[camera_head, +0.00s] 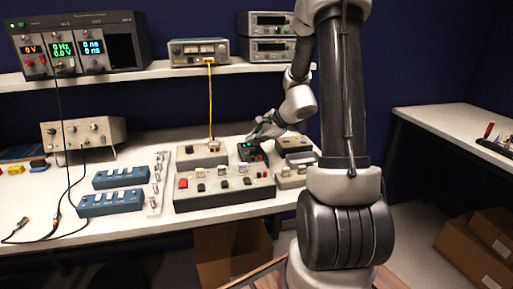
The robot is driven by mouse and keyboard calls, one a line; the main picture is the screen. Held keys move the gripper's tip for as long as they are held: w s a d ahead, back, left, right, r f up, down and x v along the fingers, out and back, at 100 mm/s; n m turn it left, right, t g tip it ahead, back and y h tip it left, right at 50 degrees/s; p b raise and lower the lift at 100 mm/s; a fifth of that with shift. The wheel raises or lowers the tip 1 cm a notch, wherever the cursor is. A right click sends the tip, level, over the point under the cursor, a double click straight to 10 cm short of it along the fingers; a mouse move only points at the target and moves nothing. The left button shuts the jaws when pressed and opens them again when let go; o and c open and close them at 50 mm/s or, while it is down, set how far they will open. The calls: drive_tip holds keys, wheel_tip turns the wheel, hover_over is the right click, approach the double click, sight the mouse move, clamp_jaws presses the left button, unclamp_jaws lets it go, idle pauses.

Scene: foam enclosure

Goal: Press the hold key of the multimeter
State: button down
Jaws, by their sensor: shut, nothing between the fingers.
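A small dark device with a green-lit face (251,151), perhaps the multimeter, lies on the bench among other boxes. Its keys are too small to make out, so I cannot tell which is the hold key. My gripper (257,134) is shut and empty, just above and behind this device in the picture. I cannot tell whether the fingertips touch it. My arm comes in from the right and hides part of the bench behind it.
A grey control box (224,192) with several switches stands in front, and blue switch boxes (111,203) lie to the left. A yellow cable (210,100) hangs from the shelf instrument (198,52). A bench-top instrument (83,134) stands at left. Another table (452,125) is at right.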

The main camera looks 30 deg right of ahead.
drive_tip(key=shift+r, duration=0.5)
drive_tip(key=shift+r, duration=2.55)
drive_tip(key=s+f+n+g, duration=0.1)
drive_tip(key=s, duration=0.1)
drive_tip(key=s+a+n+g, duration=0.1)
drive_tip(key=s+n, duration=0.1)
drive_tip(key=s, duration=0.1)
drive_tip(key=s+f+n, duration=0.1)
drive_tip(key=s+n, duration=0.1)
drive_tip(key=shift+s+a+f+g+y, duration=0.2)
drive_tip(key=shift+f+g+y, duration=0.1)
drive_tip(key=shift+g+y, duration=0.1)
drive_tip(key=s+a+r+n+h, duration=0.1)
drive_tip(key=s+r+n, duration=0.3)
drive_tip(key=s, duration=0.3)
drive_tip(key=s+a+r+n+h, duration=0.2)
drive_tip(key=s+r+n, duration=0.2)
drive_tip(key=s+n, duration=0.3)
drive_tip(key=s+a+r+n+g+h, duration=0.1)
drive_tip(key=s+a+r+n, duration=0.1)
drive_tip(key=s+r+n, duration=0.3)
drive_tip(key=s, duration=0.4)
drive_tip(key=shift+n+h, duration=0.4)
